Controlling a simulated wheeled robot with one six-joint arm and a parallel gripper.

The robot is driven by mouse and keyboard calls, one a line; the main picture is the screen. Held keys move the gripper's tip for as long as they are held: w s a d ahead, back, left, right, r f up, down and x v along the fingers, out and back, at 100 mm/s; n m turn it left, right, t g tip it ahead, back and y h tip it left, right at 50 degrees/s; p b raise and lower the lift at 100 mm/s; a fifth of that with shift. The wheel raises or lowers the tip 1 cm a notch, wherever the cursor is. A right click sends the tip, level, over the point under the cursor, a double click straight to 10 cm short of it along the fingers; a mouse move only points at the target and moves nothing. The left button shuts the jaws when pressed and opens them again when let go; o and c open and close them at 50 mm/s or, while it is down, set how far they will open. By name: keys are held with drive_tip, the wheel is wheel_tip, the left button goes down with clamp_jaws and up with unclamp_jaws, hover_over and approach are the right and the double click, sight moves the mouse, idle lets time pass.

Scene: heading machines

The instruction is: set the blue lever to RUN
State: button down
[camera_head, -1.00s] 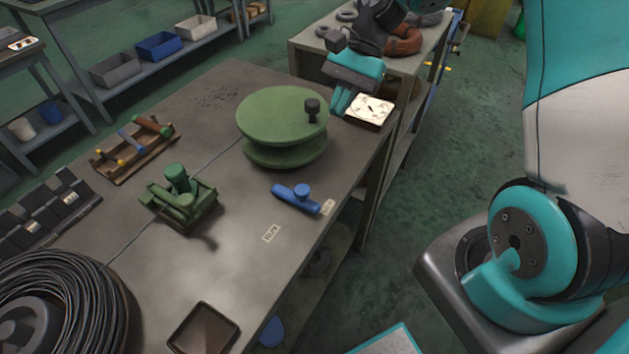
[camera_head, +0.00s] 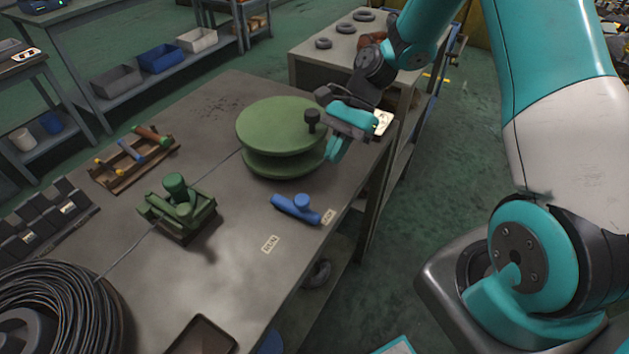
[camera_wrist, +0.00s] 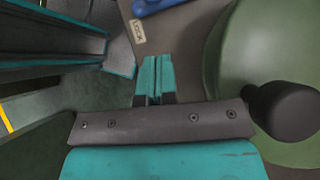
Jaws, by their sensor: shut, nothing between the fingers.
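The blue lever (camera_head: 296,208) lies on the bench top near its right edge. Its arm points to the right end, beside a small label (camera_head: 328,216) that reads LOCK in the wrist view (camera_wrist: 137,31). A second label (camera_head: 270,244), apparently RUN, lies on the bench below the lever, apart from its arm. My gripper (camera_head: 334,150) is shut and empty, above the bench's right edge, behind the lever and beside the green wheel. In the wrist view its closed teal fingers (camera_wrist: 156,80) point toward the LOCK label, with part of the blue lever (camera_wrist: 152,5) at the top edge.
The green handwheel (camera_head: 270,122) with a black knob (camera_head: 312,121) stands close left of my gripper. A green vise-like fixture (camera_head: 178,207), a tool tray (camera_head: 130,158) and a cable coil (camera_head: 50,305) occupy the left side. Bench space around the labels is clear.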

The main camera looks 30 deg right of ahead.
sight(307, 197)
drive_tip(key=a+f, duration=0.1)
drive_tip(key=s+a+f, duration=0.1)
drive_tip(key=a, duration=0.1)
drive_tip(key=s+a+f+p, duration=0.1)
drive_tip(key=shift+s+a+f, duration=0.1)
drive_tip(key=shift+a, duration=0.2)
drive_tip(key=shift+s+a+f, duration=0.25)
drive_tip(key=shift+s+a, duration=0.05)
drive_tip(key=shift+a, duration=0.4)
drive_tip(key=shift+s+a, duration=0.1)
drive_tip(key=shift+a, duration=0.1)
